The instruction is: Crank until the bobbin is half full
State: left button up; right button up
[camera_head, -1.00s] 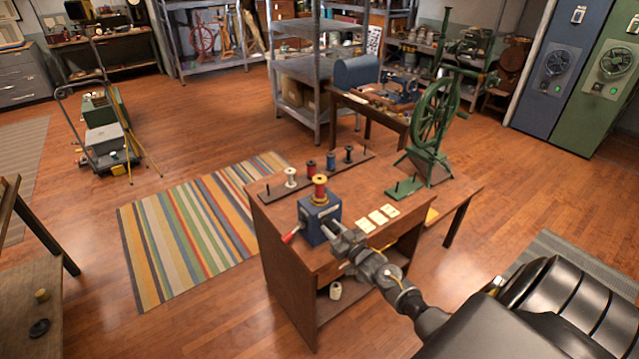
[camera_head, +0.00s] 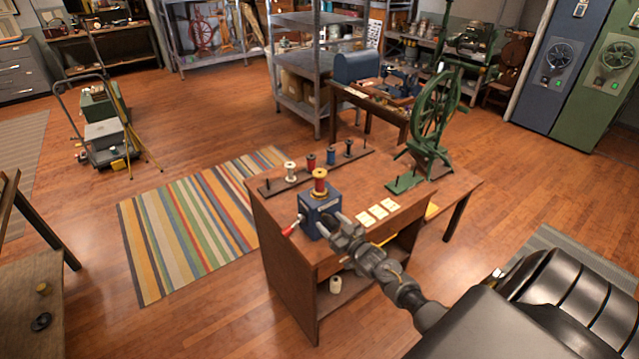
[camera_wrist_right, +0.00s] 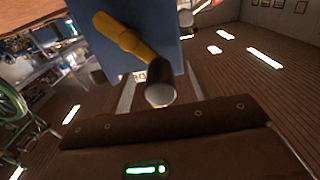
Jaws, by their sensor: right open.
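The blue winder box (camera_head: 318,213) stands on the wooden table's front left part. A bobbin (camera_head: 319,183) with yellow and reddish parts stands upright on top; its fill is too small to judge. A red-tipped handle (camera_head: 289,230) sticks out at the box's left. My right gripper (camera_head: 332,224) is open at the box's right side. In the right wrist view, a brass crank arm (camera_wrist_right: 122,38) crosses the blue box (camera_wrist_right: 150,18). Its dark, pale-ended knob (camera_wrist_right: 160,95) appears between my open fingertips (camera_wrist_right: 160,96); contact cannot be told. My left gripper is out of view.
A rack (camera_head: 268,188) with several spools stands behind the winder. Pale cards (camera_head: 378,212) lie to its right. A green spinning wheel (camera_head: 435,125) stands at the table's right back. A striped rug (camera_head: 200,225) and open floor lie left.

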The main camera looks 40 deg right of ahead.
jog(key=shift+s+r+p, duration=0.1)
jog(key=shift+s+p, duration=0.5)
jog(key=shift+s, duration=0.3)
jog(key=shift+s+p, duration=1.1)
jog(key=shift+s, duration=1.8)
jog(key=shift+s+a, duration=0.1)
jog(key=shift+s, duration=0.6)
